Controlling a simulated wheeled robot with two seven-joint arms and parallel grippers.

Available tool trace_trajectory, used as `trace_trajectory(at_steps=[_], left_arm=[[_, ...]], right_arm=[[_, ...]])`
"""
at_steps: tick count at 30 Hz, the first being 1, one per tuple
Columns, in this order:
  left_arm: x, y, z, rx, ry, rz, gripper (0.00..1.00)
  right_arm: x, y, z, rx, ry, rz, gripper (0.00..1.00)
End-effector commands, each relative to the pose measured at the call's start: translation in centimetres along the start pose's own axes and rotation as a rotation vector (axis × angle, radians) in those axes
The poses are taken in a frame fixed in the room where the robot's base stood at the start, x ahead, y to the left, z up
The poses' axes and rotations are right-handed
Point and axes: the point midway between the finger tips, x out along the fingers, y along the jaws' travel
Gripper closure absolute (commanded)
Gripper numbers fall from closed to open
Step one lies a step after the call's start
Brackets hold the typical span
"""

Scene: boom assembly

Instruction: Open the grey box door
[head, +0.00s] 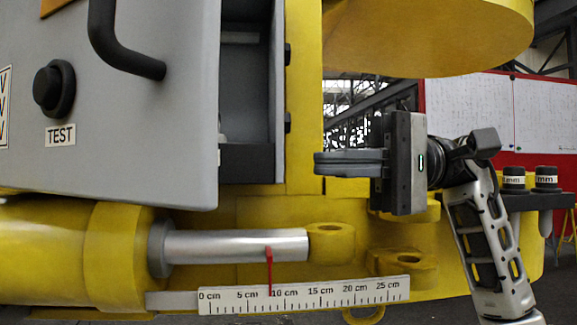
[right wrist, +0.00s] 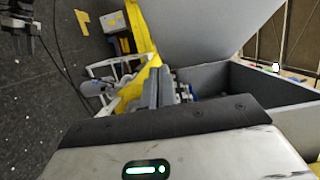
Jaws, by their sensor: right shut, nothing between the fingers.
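The grey box door (head: 150,120) fills the left of the head view, with a black handle (head: 120,50), a black knob and a TEST label. It stands swung out, so the grey box's interior (head: 245,95) shows beside its right edge. My right gripper (head: 318,163) points left, with its fingers together and empty, to the right of the opening and apart from the handle. In the right wrist view, the door (right wrist: 215,30) stands open above the box (right wrist: 265,85). A dark pronged part at the upper left corner there may be my left gripper, too unclear to tell.
A yellow cylinder with a silver rod (head: 235,245) and a centimetre ruler (head: 305,295) lie below the door. A yellow boom part (head: 430,35) hangs above my right gripper. Black-capped pieces stand in a rack (head: 540,200) at right, before a whiteboard (head: 470,110).

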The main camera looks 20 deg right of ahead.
Motion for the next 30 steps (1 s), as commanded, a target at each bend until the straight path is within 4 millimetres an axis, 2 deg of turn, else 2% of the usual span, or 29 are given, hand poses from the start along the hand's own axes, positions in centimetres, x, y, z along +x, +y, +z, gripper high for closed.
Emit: trace_trajectory(at_steps=[14,21,30], left_arm=[[-0.3,0.0,-0.6,-0.009,-0.006,-0.001,0.64],[-0.3,0.0,-0.7,-0.01,-0.006,-0.002,0.64],[-0.3,0.0,-0.6,-0.011,-0.007,-0.002,0.64]], right_arm=[[9.6,-0.2,0.3,-0.001,-0.008,-0.003,1.0],[11.6,-0.1,2.6,-0.001,-0.004,-0.002,1.0],[12.0,-0.1,3.0,0.002,-0.004,-0.004,1.0]])
